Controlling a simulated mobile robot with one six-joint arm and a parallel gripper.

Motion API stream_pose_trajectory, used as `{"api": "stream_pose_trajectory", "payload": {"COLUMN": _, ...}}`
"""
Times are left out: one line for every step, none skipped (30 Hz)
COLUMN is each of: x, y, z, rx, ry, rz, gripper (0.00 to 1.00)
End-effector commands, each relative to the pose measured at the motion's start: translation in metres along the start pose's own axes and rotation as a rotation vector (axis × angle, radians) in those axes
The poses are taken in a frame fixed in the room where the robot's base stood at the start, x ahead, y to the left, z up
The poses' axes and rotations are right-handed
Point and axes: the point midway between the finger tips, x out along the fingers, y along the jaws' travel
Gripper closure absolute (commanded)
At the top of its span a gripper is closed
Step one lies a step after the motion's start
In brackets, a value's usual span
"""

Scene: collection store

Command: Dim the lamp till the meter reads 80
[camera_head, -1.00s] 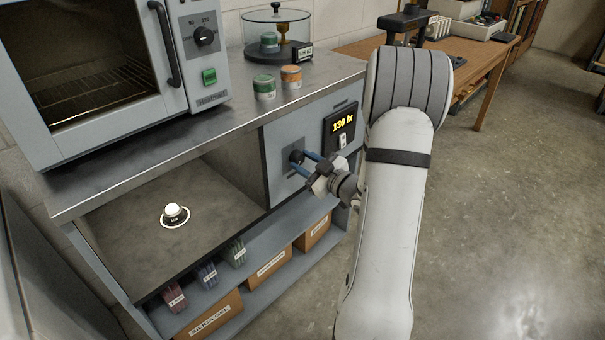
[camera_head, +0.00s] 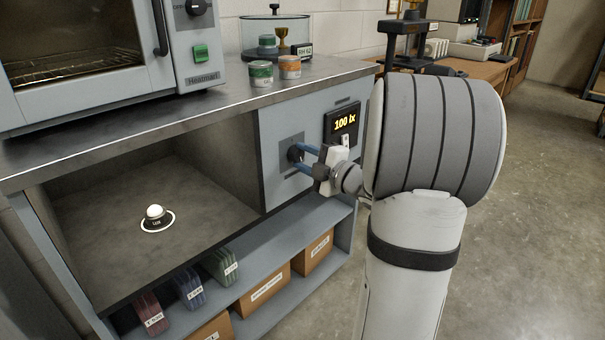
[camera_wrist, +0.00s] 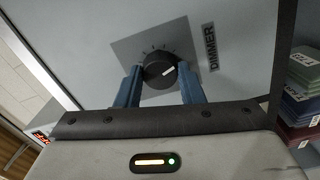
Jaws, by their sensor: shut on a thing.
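The meter display (camera_head: 345,122) on the bench's grey panel reads 100 lx in yellow digits. The black dimmer knob (camera_wrist: 160,70) has a white pointer line and sits on a grey plate with scale marks, beside a DIMMER label (camera_wrist: 211,47). My gripper (camera_head: 299,156) reaches the panel from the right, its blue fingers shut on the knob, one on each side in the wrist view (camera_wrist: 160,84). The lux sensor (camera_head: 156,216), a white dome on a black base, sits in a white ring in the open bay. The lamp itself is not visible.

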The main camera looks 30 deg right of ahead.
Motion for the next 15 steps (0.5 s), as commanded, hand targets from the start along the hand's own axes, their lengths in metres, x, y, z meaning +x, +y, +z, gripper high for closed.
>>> {"api": "stream_pose_trajectory", "payload": {"x": -0.0008, "y": -0.0099, "z": 0.001, "rx": -0.04, "ry": 0.0, "rz": -0.009, "gripper": 0.88}}
{"api": "stream_pose_trajectory", "payload": {"x": -0.0008, "y": -0.0094, "z": 0.0008, "rx": -0.067, "ry": 0.0, "rz": -0.009, "gripper": 0.88}}
{"api": "stream_pose_trajectory", "payload": {"x": -0.0008, "y": -0.0088, "z": 0.0006, "rx": -0.102, "ry": 0.0, "rz": -0.009, "gripper": 0.88}}
{"api": "stream_pose_trajectory", "payload": {"x": -0.0008, "y": -0.0085, "z": 0.0006, "rx": -0.128, "ry": 0.0, "rz": -0.01, "gripper": 0.88}}
{"api": "stream_pose_trajectory", "payload": {"x": -0.0008, "y": -0.0082, "z": 0.0005, "rx": -0.153, "ry": 0.0, "rz": -0.011, "gripper": 0.88}}
{"api": "stream_pose_trajectory", "payload": {"x": -0.0008, "y": -0.0078, "z": 0.0005, "rx": -0.184, "ry": 0.001, "rz": -0.011, "gripper": 0.88}}
{"api": "stream_pose_trajectory", "payload": {"x": -0.0007, "y": -0.0075, "z": 0.0004, "rx": -0.208, "ry": 0.001, "rz": -0.011, "gripper": 0.88}}
{"api": "stream_pose_trajectory", "payload": {"x": -0.0007, "y": -0.0071, "z": 0.0003, "rx": -0.231, "ry": 0.001, "rz": -0.011, "gripper": 0.88}}
{"api": "stream_pose_trajectory", "payload": {"x": -0.0006, "y": -0.0067, "z": 0.0002, "rx": -0.259, "ry": 0.001, "rz": -0.012, "gripper": 0.88}}
{"api": "stream_pose_trajectory", "payload": {"x": -0.0006, "y": -0.0065, "z": 0.0001, "rx": -0.279, "ry": 0.001, "rz": -0.012, "gripper": 0.88}}
{"api": "stream_pose_trajectory", "payload": {"x": -0.0006, "y": -0.0062, "z": 0.0, "rx": -0.299, "ry": 0.002, "rz": -0.012, "gripper": 0.88}}
{"api": "stream_pose_trajectory", "payload": {"x": -0.0006, "y": -0.0059, "z": -0.0001, "rx": -0.322, "ry": 0.002, "rz": -0.011, "gripper": 0.88}}
{"api": "stream_pose_trajectory", "payload": {"x": -0.0006, "y": -0.0057, "z": -0.0001, "rx": -0.34, "ry": 0.002, "rz": -0.011, "gripper": 0.88}}
{"api": "stream_pose_trajectory", "payload": {"x": -0.0005, "y": -0.0055, "z": -0.0002, "rx": -0.355, "ry": 0.002, "rz": -0.011, "gripper": 0.88}}
{"api": "stream_pose_trajectory", "payload": {"x": -0.0005, "y": -0.0054, "z": -0.0002, "rx": -0.374, "ry": 0.002, "rz": -0.011, "gripper": 0.88}}
